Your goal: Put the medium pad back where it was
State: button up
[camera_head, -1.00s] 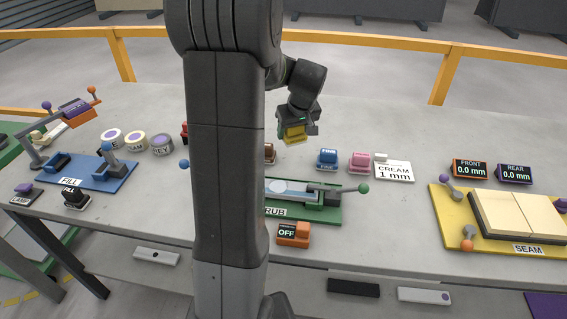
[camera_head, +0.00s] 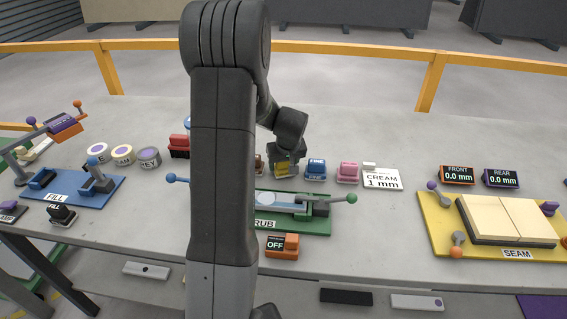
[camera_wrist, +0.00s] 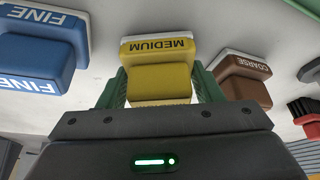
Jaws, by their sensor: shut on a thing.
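The yellow medium pad (camera_wrist: 158,70) is between the green fingers of my gripper (camera_wrist: 160,85) in the wrist view, its MEDIUM label facing the camera upside down. In the head view the yellow pad (camera_head: 283,171) shows under my gripper (camera_head: 286,160), low at the bench row between the brown coarse pad (camera_head: 259,166) and the blue fine pad (camera_head: 316,170). My gripper is shut on the medium pad. I cannot tell whether the pad touches the bench. My arm hides part of the row.
The fine pad (camera_wrist: 40,50) and coarse pad (camera_wrist: 243,78) flank the held pad closely. A pink pad (camera_head: 347,173) and the CREAM 1 mm card (camera_head: 382,180) are to the right. The green rub fixture (camera_head: 318,222) lies in front. The bench behind is clear.

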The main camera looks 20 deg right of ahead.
jog(key=shift+f, duration=0.25)
jog(key=o, duration=1)
jog(key=shift+r, duration=0.2)
jog(key=shift+s+r, duration=0.1)
jog(key=shift+r, duration=0.1)
jog(key=v, duration=1.1)
jog(key=shift+s+a+r+b, duration=0.1)
jog(key=shift+s+r+b, duration=0.15)
jog(key=shift+b, duration=0.15)
